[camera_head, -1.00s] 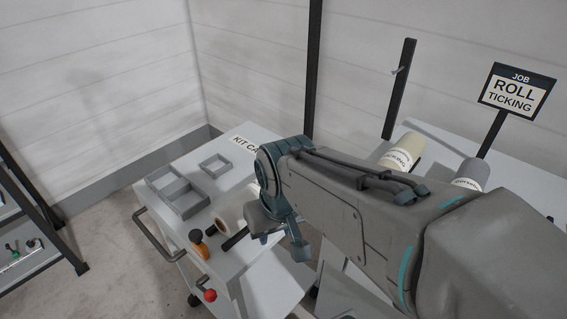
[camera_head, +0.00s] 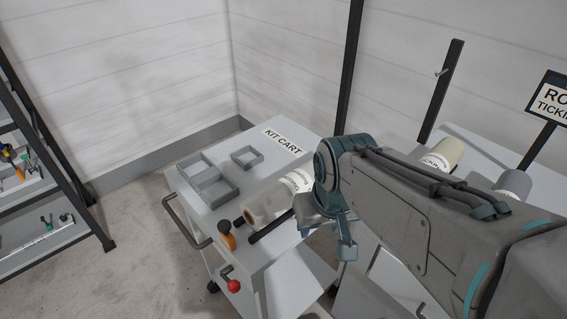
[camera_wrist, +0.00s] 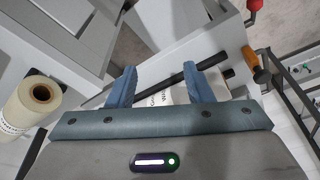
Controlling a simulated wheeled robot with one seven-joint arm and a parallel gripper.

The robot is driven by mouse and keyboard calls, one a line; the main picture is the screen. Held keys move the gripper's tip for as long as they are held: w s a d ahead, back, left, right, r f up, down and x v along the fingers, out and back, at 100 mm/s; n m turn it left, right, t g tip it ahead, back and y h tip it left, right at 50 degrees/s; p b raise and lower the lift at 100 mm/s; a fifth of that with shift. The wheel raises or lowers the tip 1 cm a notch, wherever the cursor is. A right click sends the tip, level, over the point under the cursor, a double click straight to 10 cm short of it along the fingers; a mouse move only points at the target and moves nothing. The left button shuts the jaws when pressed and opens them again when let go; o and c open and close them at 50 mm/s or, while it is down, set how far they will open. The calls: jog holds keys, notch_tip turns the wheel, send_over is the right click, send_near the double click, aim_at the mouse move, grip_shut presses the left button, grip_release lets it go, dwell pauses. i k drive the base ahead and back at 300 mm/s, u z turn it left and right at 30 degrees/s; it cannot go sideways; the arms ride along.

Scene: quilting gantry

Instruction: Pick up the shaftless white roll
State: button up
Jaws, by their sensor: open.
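A pale, whitish roll (camera_head: 264,208) with a white printed label lies on the kit cart, beside black bars, its far part hidden behind my arm. A white labelled surface, likely this roll (camera_wrist: 178,94), shows between and below the fingers, partly hidden by the gripper body. I cannot tell the height gap.
The kit cart (camera_head: 262,165) also bears a divided grey tray (camera_head: 207,181), a small square tray (camera_head: 247,157) and an orange-handled item (camera_head: 227,236). A red knob (camera_head: 233,286) sits at its front. A cream roll (camera_head: 443,155) and a grey roll (camera_head: 513,184) lie on the right table.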

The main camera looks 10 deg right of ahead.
aim_at(267, 206)
jog(key=z, duration=3.45)
jog(key=k, duration=2.6)
jog(key=u, duration=1.5)
jog(key=i, duration=1)
jog(key=z, duration=0.05)
